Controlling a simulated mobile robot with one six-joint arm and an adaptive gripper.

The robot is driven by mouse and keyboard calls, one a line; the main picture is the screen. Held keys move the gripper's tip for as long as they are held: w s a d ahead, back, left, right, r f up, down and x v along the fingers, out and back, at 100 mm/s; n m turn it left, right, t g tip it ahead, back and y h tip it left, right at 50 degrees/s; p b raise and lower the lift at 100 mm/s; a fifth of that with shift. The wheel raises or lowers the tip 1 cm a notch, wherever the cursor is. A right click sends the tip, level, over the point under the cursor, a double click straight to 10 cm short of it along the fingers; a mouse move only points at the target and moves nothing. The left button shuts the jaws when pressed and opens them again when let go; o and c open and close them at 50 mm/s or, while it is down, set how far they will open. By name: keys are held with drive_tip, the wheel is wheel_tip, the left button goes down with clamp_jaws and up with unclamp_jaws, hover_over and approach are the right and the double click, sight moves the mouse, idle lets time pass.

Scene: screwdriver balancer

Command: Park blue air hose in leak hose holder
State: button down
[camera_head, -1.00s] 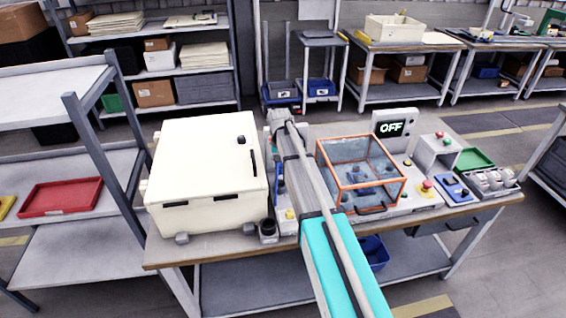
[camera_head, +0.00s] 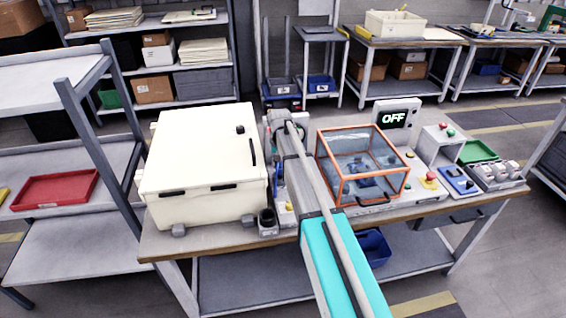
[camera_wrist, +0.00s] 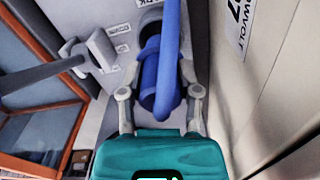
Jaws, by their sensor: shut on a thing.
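My gripper (camera_wrist: 160,92) shows in the wrist view with its two grey fingers on either side of a blue air hose (camera_wrist: 161,68). It is shut on the thick blue end of the hose. The thinner hose runs up out of the top of the picture. In the head view my own arm hides the gripper; a bit of blue (camera_head: 276,180) shows beside the arm. I cannot tell for sure which part is the leak hose holder. A grey bracket (camera_wrist: 97,48) with small labels stands left of the hose in the wrist view. A dark cup-like fitting (camera_head: 267,219) sits at the bench's front edge.
A large cream cabinet (camera_head: 203,165) stands close left of my arm. An orange-framed clear box (camera_head: 363,165) stands close right. An OFF display (camera_head: 396,117), a green tray (camera_head: 478,151) and buttons are farther right. The bench (camera_head: 205,238) has a narrow bare front strip.

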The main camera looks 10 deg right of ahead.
sight(280, 171)
drive_tip(key=shift+f+b, duration=2)
drive_tip(key=shift+f, duration=0.05)
idle(0.9)
drive_tip(key=shift+c, duration=1.1)
unclamp_jaws()
drive_tip(key=shift+s, duration=0.1)
drive_tip(key=s+d+r+n+p, duration=0.1)
drive_tip(key=s+r+n+p, duration=0.1)
drive_tip(key=s, duration=2.7)
drive_tip(key=shift+r, duration=0.25)
drive_tip(key=shift+d, duration=0.1)
